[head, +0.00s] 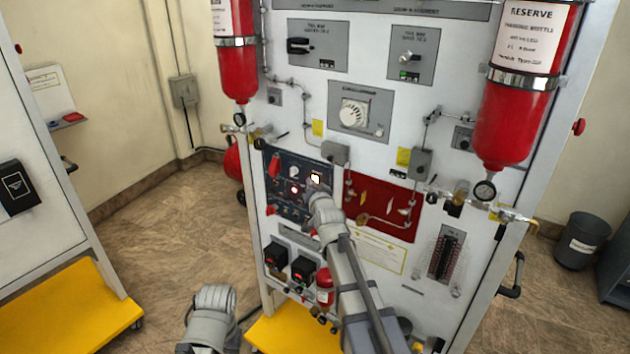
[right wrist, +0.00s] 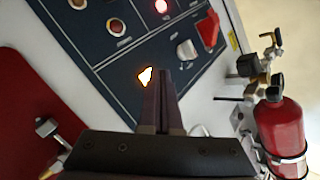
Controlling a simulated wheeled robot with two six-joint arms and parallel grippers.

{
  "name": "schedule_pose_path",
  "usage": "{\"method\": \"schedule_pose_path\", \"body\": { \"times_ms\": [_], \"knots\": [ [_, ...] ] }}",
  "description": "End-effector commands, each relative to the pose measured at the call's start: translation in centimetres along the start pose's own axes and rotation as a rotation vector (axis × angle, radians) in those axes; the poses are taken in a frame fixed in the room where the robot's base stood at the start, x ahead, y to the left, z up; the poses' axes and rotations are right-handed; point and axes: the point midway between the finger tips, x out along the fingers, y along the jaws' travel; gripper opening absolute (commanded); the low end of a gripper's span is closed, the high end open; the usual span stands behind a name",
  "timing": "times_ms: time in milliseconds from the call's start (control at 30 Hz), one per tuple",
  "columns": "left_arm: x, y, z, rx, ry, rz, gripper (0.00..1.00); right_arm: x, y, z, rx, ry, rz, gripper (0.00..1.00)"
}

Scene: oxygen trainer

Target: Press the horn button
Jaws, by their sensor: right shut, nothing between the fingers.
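The dark blue control panel (head: 284,207) is on the left part of the white trainer board, with several knobs, switches and lamps. My right gripper (head: 316,190) is at its right side. In the right wrist view its fingers (right wrist: 160,98) are shut and empty, pointing at the panel (right wrist: 108,50). A glowing orange-white button (right wrist: 145,76) shows right by the fingertips, partly covered by them; it also glows in the head view (head: 315,179). I cannot tell whether the fingers touch it. No horn label is readable. A grey part of my left arm shows at the bottom, without its gripper.
A red panel (head: 408,196) with fittings lies right of the control panel. Red bottles hang at upper left (head: 236,72) and upper right (head: 510,120). In the right wrist view, a red guarded switch (right wrist: 208,30) and a pale knob (right wrist: 187,50) are near the fingers.

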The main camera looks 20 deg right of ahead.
Motion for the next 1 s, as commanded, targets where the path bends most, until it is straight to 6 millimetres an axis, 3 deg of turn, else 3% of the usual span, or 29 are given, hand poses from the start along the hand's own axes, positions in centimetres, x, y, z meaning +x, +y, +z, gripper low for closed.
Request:
{"method": "schedule_pose_path", "body": {
  "times_ms": [1000],
  "knots": [
    [0.00,0.00,0.00,0.000,0.000,0.000,0.50,0.55,0.38,-0.38,0.000,0.000,0.000,0.00]
  ]
}}
